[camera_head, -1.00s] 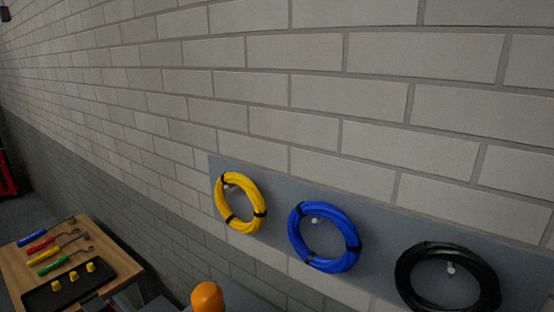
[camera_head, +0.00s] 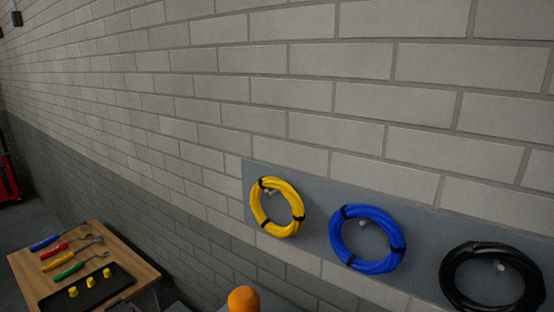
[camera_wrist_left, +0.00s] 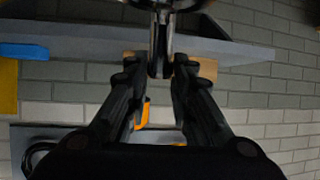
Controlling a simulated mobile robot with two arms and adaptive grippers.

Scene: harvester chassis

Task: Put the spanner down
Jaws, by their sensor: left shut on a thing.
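In the left wrist view my left gripper (camera_wrist_left: 160,72) is closed around a grey metal piece (camera_wrist_left: 162,38), which looks like part of the spanner. It stands up between the fingertips and runs out of the top of the picture. The rest of it is hidden or outside the frame. Neither of my grippers shows in the head view. There, several tools with coloured handles lie on a wooden table (camera_head: 138,262) at the lower left, including a blue one (camera_head: 46,243), a red one (camera_head: 54,251) and a green one (camera_head: 68,270).
A black tray (camera_head: 108,291) with yellow pieces (camera_head: 90,281) covers the table's front. Yellow (camera_head: 298,220), blue (camera_head: 339,236) and black (camera_head: 452,287) cable coils hang on the brick wall. An orange rounded thing (camera_head: 243,300) stands at the bottom edge. Free wood shows at the table's right.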

